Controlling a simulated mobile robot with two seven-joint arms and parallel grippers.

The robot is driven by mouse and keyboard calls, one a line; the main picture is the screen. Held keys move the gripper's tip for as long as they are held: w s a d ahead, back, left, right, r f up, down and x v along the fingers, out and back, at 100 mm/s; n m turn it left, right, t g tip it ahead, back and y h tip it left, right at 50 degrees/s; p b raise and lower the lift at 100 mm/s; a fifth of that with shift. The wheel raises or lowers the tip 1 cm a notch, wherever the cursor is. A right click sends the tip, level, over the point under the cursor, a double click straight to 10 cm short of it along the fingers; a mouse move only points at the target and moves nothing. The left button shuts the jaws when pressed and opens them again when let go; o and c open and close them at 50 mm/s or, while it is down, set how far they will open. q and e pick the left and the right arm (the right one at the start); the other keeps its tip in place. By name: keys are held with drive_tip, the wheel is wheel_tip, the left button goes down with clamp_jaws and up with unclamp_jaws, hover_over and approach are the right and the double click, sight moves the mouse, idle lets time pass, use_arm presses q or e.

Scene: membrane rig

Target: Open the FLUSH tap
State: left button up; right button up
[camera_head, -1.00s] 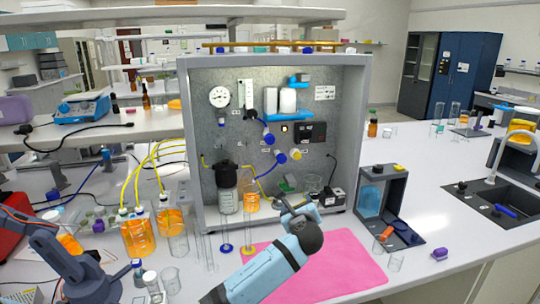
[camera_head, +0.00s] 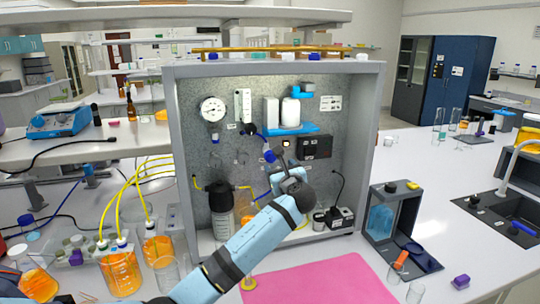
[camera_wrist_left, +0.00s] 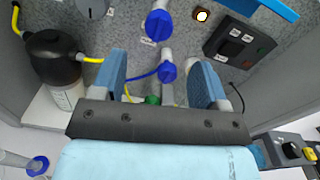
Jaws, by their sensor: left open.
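The rig panel (camera_head: 240,75) carries several taps with small labels that I cannot read, so I cannot tell which is FLUSH. An upper blue tap (camera_head: 269,155) shows in the head view, and also at the top of the left wrist view (camera_wrist_left: 158,22). A lower blue tap (camera_wrist_left: 167,72) shows between the fingers in the left wrist view. My left gripper (camera_head: 288,180) is open in front of the panel, its fingers (camera_wrist_left: 158,62) on either side of that lower tap; contact cannot be told. In the head view the gripper hides the lower taps. My right gripper is not in view.
A dark-capped bottle (camera_head: 221,212) stands inside the rig, left of my gripper. A black box (camera_head: 341,217) stands at the rig's lower right. Orange-filled bottles (camera_head: 121,270) with yellow tubes stand to the left. A pink mat (camera_head: 320,283) lies in front.

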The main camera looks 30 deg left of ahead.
sight(272, 158)
use_arm(q)
drive_tip(key=p+x, duration=0.1)
drive_tip(key=x, duration=0.9)
drive_tip(key=shift+w+a+f, duration=0.1)
drive_tip(key=shift+w+a, duration=0.1)
drive_tip(key=shift+a, duration=0.1)
drive_tip(key=c, duration=0.9)
